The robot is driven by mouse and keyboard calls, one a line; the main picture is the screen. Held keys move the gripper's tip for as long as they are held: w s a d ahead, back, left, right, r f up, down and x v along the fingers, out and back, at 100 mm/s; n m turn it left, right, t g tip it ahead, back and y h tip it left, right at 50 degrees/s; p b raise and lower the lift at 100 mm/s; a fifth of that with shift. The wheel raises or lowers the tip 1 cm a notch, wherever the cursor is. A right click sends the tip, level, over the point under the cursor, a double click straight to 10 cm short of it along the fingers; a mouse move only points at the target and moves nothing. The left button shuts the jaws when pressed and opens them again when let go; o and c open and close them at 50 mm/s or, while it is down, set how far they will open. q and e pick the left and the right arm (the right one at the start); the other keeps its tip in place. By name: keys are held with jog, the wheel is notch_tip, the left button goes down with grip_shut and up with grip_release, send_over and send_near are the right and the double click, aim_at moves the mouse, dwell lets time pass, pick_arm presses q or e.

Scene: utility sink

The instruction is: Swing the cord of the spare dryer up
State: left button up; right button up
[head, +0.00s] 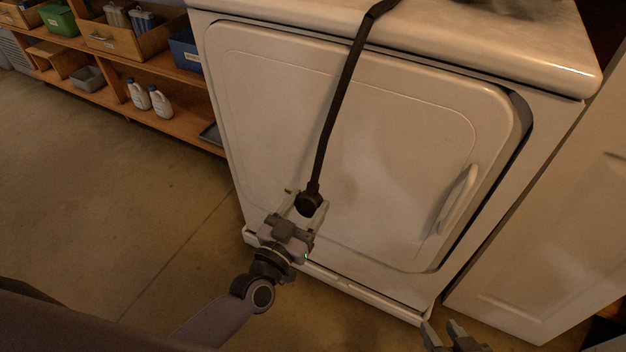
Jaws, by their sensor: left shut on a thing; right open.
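The white dryer (400,140) stands in the middle of the head view, its front door closed. Its black cord (342,107) comes over the top front edge and hangs down across the door. The round black plug end (308,203) sits between the fingers of my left gripper (308,200), which is shut on it in front of the lower door. My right gripper (450,333) is open and empty at the bottom edge, low beside the dryer's lower right corner. The cord's far end on the dryer top is cut off by the frame.
The door handle (457,199) sticks out at the right of the door. A wooden shelf (177,120) with bins and two white bottles (160,101) stands at the left. A white cabinet (560,230) stands close on the right. The floor (110,210) at left is clear.

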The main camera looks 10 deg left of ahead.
pick_arm(q)
jog(key=s+a+r+g+y+p, duration=0.1)
jog(key=s+a+r+g+p, duration=0.2)
jog(key=s+p, duration=0.6)
jog(key=shift+r+p, duration=1.1)
jog(key=shift+p, duration=2.55)
jog(key=shift+s, duration=0.1)
jog(key=o, duration=1.4)
jog(key=shift+v, duration=3.55)
jog(key=shift+r, duration=0.1)
